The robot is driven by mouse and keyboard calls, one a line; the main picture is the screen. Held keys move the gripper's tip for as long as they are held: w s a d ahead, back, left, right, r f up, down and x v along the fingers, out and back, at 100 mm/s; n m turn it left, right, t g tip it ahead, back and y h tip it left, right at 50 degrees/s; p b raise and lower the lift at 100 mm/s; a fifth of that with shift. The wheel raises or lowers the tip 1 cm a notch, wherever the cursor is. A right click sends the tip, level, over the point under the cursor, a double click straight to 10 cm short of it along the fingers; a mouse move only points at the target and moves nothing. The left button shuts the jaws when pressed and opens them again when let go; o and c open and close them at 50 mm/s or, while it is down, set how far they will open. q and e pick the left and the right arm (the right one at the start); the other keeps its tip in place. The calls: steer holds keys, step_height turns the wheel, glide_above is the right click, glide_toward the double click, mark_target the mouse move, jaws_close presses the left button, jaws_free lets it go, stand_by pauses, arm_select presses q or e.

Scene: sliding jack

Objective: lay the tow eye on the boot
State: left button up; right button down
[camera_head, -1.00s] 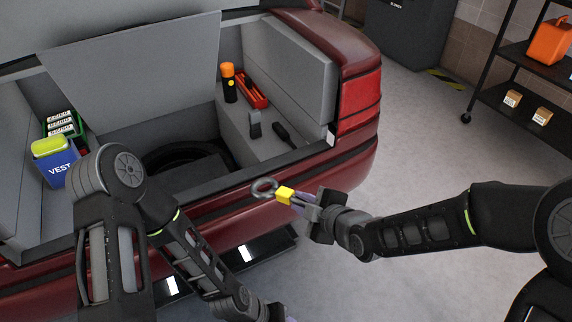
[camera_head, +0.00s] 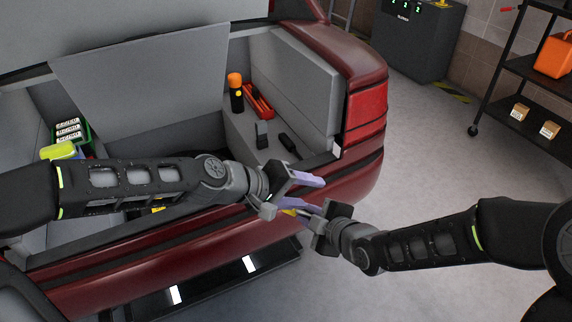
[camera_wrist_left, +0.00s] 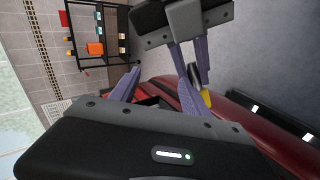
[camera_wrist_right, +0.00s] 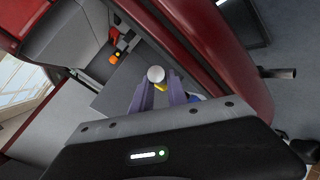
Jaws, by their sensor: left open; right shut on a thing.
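My right gripper (camera_head: 298,209) is shut on the tow eye, outside the red car's rear bumper. My left gripper (camera_head: 308,195) is open, close beside the right gripper's fingers. In the left wrist view the yellow part (camera_wrist_left: 207,99) shows behind a left finger. In the right wrist view the yellow part (camera_wrist_right: 161,88) lies at my fingertips. The boot (camera_head: 236,128) is open with grey lining.
An orange-topped torch (camera_head: 236,92), a red tool tray (camera_head: 258,102) and dark tools lie on the boot's right ledge. A green crate (camera_head: 86,132) is at left. A grey panel (camera_head: 135,75) stands in the boot. A shelf rack (camera_head: 540,105) stands right. Floor between is clear.

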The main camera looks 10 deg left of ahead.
arm_select(q)
steer(key=w+d+r+m+g, duration=0.1)
steer(key=w+d+r+m, duration=0.25)
steer(key=d+m, duration=0.35)
steer(key=w+d+r+m+g, duration=0.15)
steer(key=d+r+m, duration=0.25)
steer(key=m, duration=0.4)
steer(key=w+a+f+m+g+y, duration=0.2)
steer(key=a+f+m+g+y, duration=0.15)
steer(key=a+f+m, duration=0.35)
steer(key=s+a+r+m+g+y, duration=0.1)
steer(key=s+a+r+m+y, duration=0.1)
steer(key=a+m+y, duration=0.3)
steer(key=a+m, duration=0.2)
steer(key=a, duration=0.1)
steer(key=shift+s+a+r, duration=0.2)
steer(key=shift+a+r, duration=0.1)
steer(key=shift+a, duration=0.1)
steer(key=shift+f, duration=0.1)
